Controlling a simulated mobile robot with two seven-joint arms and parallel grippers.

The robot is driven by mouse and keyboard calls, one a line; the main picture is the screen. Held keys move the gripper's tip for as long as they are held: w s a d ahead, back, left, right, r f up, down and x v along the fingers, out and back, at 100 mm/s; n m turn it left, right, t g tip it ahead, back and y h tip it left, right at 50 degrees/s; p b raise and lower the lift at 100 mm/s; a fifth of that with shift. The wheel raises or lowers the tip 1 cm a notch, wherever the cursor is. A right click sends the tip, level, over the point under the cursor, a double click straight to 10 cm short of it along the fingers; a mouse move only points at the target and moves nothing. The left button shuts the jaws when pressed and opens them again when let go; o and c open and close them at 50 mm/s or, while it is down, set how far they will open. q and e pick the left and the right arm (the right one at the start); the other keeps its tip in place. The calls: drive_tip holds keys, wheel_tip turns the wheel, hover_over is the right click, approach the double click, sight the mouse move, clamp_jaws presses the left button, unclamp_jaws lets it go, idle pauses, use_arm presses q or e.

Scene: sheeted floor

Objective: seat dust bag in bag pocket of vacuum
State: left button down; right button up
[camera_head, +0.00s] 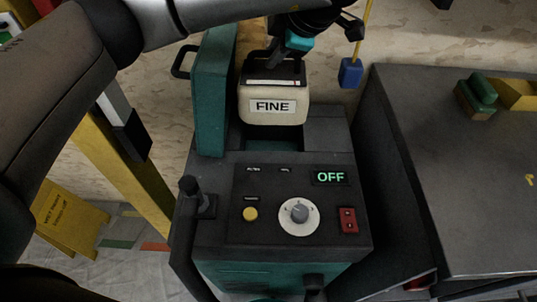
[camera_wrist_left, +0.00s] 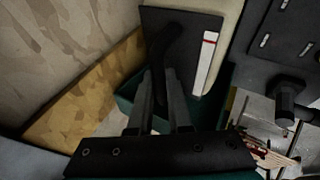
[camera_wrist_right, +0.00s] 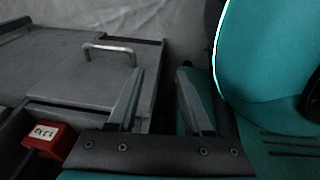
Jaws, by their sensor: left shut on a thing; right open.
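The dust bag (camera_head: 272,92) is cream with a dark top plate and a label reading FINE. My left gripper (camera_head: 285,58) is shut on the dark handle of its top plate; the plate also shows in the left wrist view (camera_wrist_left: 190,45). The bag hangs upright above the bag pocket (camera_head: 272,138) of the teal and dark grey vacuum (camera_head: 225,225). The bag hides part of the pocket, and I cannot tell whether its lower end is inside. My right gripper (camera_wrist_right: 158,95) is open and empty, away from the bag, in the right wrist view.
A teal lid (camera_head: 212,95) stands upright left of the pocket. The control panel (camera_head: 300,205) reads OFF. A dark grey cabinet (camera_head: 460,170) stands at right, with a green-topped block (camera_head: 478,95) on it. A blue tag (camera_head: 350,73) hangs behind. A yellow sign (camera_head: 68,220) is at lower left.

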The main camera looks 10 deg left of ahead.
sight(272, 121)
use_arm(q)
drive_tip(key=shift+w+a+f, duration=0.1)
wheel_tip(272, 121, down, 13)
drive_tip(key=b, duration=0.3)
wheel_tip(272, 121, down, 4)
drive_tip(key=shift+f+b, duration=0.25)
drive_tip(key=shift+b, duration=0.4)
use_arm(e)
drive_tip(key=w+a+r, duration=0.4)
drive_tip(key=w+a, duration=0.1)
drive_tip(key=w, duration=0.1)
drive_tip(key=shift+w+y, duration=0.3)
drive_tip(key=shift+w, duration=0.1)
drive_tip(key=shift+a, duration=0.1)
use_arm(q)
drive_tip(key=shift+f, duration=0.15)
drive_tip(key=c, duration=0.8)
unclamp_jaws()
drive_tip(key=shift+c, duration=0.2)
use_arm(e)
drive_tip(key=shift+w+r, duration=0.1)
